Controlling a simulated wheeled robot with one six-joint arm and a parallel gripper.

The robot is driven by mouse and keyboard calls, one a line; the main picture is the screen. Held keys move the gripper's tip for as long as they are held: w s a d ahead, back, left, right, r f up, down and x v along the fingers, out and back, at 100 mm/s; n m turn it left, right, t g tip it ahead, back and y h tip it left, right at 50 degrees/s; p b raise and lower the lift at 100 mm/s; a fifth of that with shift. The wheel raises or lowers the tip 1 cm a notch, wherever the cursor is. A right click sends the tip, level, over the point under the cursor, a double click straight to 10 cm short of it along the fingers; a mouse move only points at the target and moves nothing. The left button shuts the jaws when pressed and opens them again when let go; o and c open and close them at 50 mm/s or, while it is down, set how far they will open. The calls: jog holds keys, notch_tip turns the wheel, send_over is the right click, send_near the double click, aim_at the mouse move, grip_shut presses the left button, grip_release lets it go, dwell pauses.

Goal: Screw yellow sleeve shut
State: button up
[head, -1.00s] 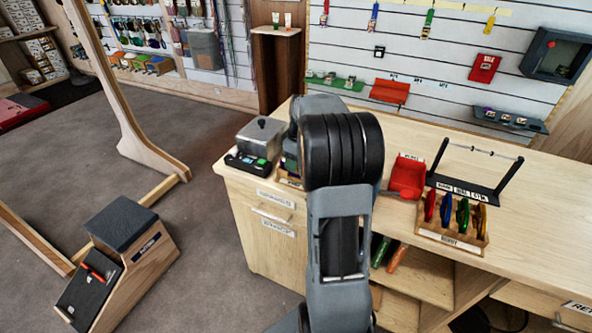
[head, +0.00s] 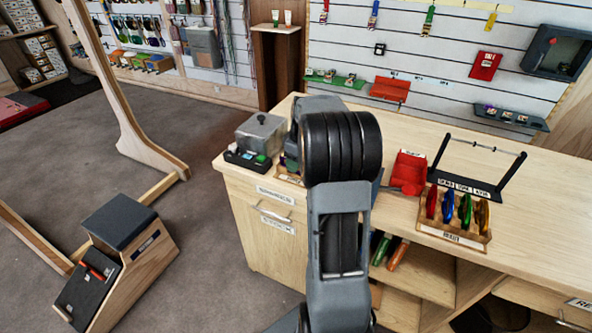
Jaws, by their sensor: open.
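A yellow carabiner-like piece (head: 482,215) stands at the right end of a wooden rack (head: 453,238) on the counter, beside green, blue and red ones. Its sleeve is too small to make out, so I cannot tell whether it is screwed shut. A yellow item (head: 491,20) also hangs high on the slatted wall; its details are unclear. My arm rises through the middle of the head view and covers part of the counter. My gripper does not show.
Behind the rack stands a black frame with a metal bar (head: 470,186). A red bin (head: 408,173) is to its left. A grey lidded box (head: 260,138) stands at the counter's left end. The counter (head: 545,225) is bare right of the rack. A wooden step block (head: 120,262) is on the floor.

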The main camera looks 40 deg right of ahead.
jog(key=shift+s+a+f+b, duration=0.2)
jog(key=shift+s+a+b, duration=0.15)
jog(key=shift+a, duration=0.35)
dwell(0.5)
jog(key=shift+r, duration=0.25)
jog(key=shift+r+p, duration=1.15)
jog(key=shift+r, duration=0.05)
jog(key=shift+w+d+p, duration=0.3)
jog(key=shift+w+d, duration=0.05)
jog(key=shift+d, duration=0.35)
jog(key=shift+f, duration=0.15)
